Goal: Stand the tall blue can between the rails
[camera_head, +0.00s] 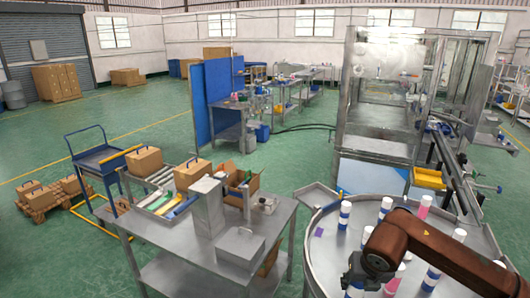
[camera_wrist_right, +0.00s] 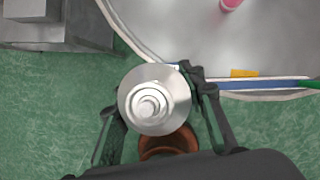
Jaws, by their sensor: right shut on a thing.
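My right gripper (camera_head: 366,275) is at the bottom of the head view, at the near part of the round steel table. In the right wrist view its fingers close around a can (camera_wrist_right: 152,100), seen from above with a silver domed top and a raised centre. The can's side is hidden there. In the head view a blue and white piece (camera_head: 355,289) shows at the gripper, probably this can, mostly hidden. Long dark rails (camera_head: 452,168) run along the right side, away from the gripper. My left gripper is not in view.
The round table (camera_head: 318,250) carries several blue and white cans (camera_head: 345,215) and pink ones (camera_head: 424,207). A steel side table (camera_head: 275,222) with boxes stands to its left. A framed steel machine (camera_head: 375,140) stands behind.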

